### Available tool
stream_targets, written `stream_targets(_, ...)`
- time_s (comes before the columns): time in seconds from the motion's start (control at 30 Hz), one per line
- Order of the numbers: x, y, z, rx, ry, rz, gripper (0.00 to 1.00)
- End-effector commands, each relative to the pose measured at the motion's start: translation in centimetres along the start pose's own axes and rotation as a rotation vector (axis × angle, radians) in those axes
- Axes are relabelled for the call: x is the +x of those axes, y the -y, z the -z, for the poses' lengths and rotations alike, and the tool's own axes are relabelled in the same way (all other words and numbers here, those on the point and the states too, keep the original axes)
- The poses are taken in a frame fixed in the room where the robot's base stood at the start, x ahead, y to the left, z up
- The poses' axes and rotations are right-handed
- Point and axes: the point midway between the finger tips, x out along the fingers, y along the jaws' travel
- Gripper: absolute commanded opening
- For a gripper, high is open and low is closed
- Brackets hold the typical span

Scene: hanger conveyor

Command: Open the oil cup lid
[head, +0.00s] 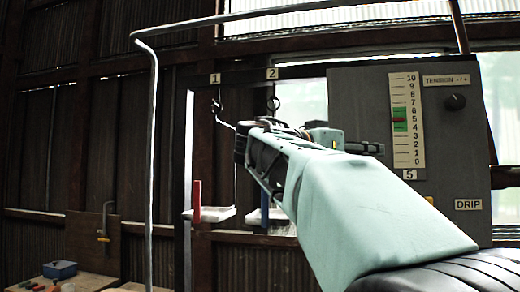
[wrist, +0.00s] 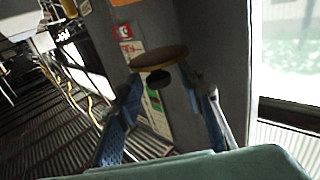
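In the wrist view my gripper (wrist: 164,84) is open, its two blue-padded fingers spread apart. A round, flat, brownish disc (wrist: 158,56) shows just past the fingertips, with a small dark round part (wrist: 160,78) below it. The disc could be the oil cup lid, but no label marks it. I cannot tell whether a finger touches it. No oil cup shows clearly there.
A grey panel (head: 361,98) at right carries a 0-to-10 scale (head: 407,150), a tension knob (head: 455,101) and a DRIP label (head: 468,204). A bent pale rail (head: 151,150) stands at left. A blue box (head: 60,269) sits on a bench at lower left.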

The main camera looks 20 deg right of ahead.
Motion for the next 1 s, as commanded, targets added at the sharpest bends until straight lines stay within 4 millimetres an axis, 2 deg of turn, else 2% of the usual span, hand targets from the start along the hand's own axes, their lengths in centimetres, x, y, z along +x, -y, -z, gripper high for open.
stream_targets(0.33,0.40,0.01,-0.06,0.000,0.001,0.000,0.34)
stream_targets(0.63,0.37,0.01,-0.04,0.000,0.000,0.000,0.01)
stream_targets(1.0,0.30,0.09,-0.24,-0.027,-0.028,0.002,0.00)
